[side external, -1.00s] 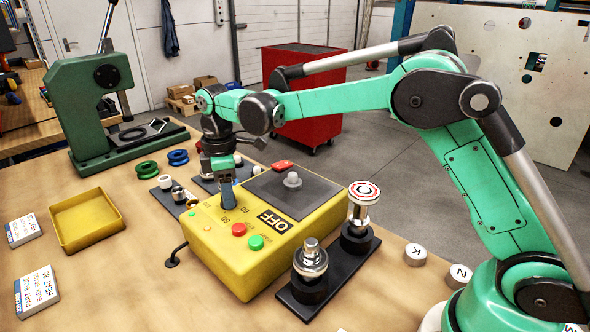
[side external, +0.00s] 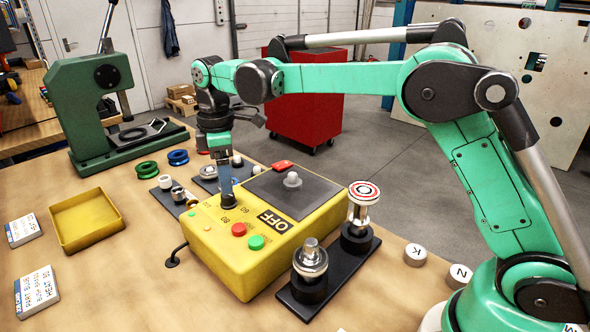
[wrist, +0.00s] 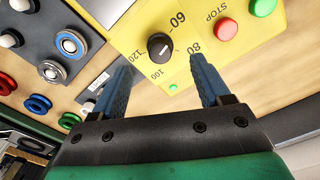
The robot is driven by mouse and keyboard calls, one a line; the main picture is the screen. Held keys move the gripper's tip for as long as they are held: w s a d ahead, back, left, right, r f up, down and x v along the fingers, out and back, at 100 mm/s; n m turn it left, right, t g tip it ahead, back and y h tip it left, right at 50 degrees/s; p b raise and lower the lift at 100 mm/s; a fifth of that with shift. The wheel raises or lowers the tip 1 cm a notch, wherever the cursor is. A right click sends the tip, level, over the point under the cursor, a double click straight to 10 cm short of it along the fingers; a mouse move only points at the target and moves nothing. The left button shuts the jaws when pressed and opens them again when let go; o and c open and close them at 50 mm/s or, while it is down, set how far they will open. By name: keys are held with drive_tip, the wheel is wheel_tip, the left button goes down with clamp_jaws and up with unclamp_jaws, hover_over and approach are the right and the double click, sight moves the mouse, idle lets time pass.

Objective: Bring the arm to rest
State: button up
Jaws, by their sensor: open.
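The knob also shows just under the fingers in the side view (side external: 228,203). The knob's white mark points toward lower right in the wrist view, among printed numbers from 60 to 120. The fingers look clear of the knob.
The box carries a red button (side external: 239,230), a green button (side external: 256,242) and a grey lever (side external: 292,180). A black stand with metal parts (side external: 338,268) is in front. A yellow tray (side external: 88,244) and a green press (side external: 92,105) stand left.

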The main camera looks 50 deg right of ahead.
drive_tip(key=shift+r, duration=0.8)
drive_tip(key=shift+s+d+r, duration=0.1)
drive_tip(key=shift+s+r, duration=0.1)
drive_tip(key=s+d+m+t, duration=0.3)
drive_tip(key=s+m, duration=0.3)
drive_tip(key=s, duration=0.2)
drive_tip(key=s+d+f+m+t, duration=0.1)
drive_tip(key=s+d+m+t, duration=0.2)
drive_tip(key=s+m, duration=0.3)
drive_tip(key=shift+s+f+t, duration=0.25)
drive_tip(key=shift+s+t, duration=0.25)
drive_tip(key=shift+s, duration=0.75)
